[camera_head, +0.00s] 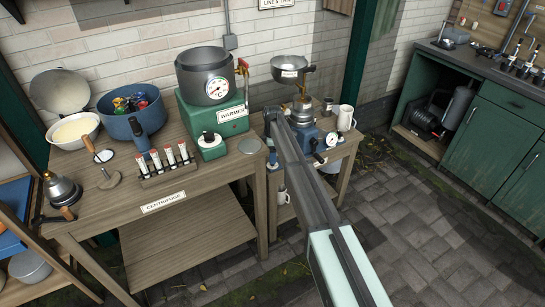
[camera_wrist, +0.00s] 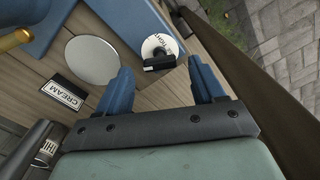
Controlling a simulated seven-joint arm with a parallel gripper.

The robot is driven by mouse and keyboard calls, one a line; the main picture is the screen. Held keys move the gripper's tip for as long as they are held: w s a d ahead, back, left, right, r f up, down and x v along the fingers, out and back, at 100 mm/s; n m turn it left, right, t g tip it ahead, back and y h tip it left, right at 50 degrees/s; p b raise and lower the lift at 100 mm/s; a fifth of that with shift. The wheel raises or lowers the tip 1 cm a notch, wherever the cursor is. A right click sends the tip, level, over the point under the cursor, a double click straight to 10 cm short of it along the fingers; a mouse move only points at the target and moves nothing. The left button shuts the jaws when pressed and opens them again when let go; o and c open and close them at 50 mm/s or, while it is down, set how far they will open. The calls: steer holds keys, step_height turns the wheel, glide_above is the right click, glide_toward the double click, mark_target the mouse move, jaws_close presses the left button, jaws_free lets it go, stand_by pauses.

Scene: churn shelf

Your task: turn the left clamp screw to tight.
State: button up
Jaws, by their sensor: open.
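A white round dial with a black knob (camera_wrist: 158,50), apparently a clamp screw, shows in the wrist view beside a blue machine body (camera_wrist: 110,18). Its printed word is upside down and only partly readable. My gripper (camera_wrist: 160,65) is open, its blue fingers on either side of the knob in the picture. I cannot tell how far above the knob they are, and no contact is clear. In the head view the blue separator (camera_head: 304,138) stands on a small wooden table, partly behind my arm. A white dial (camera_head: 331,139) shows on its right; its left side is hidden.
A grey disc (camera_wrist: 92,60) and a CREAM label (camera_wrist: 63,93) lie on the planks. A can (camera_wrist: 35,142) stands at lower left. A white mug (camera_head: 345,118) stands right of the separator. The green warmer (camera_head: 213,118) and tube rack (camera_head: 168,170) are on the table at left.

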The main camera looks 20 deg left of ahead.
steer(key=shift+f, duration=0.85)
steer(key=shift+c, duration=0.4)
steer(key=c, duration=1)
steer(key=m, duration=0.6)
steer(key=shift+m, duration=0.3)
steer(key=m, duration=0.5)
steer(key=shift+m, duration=0.3)
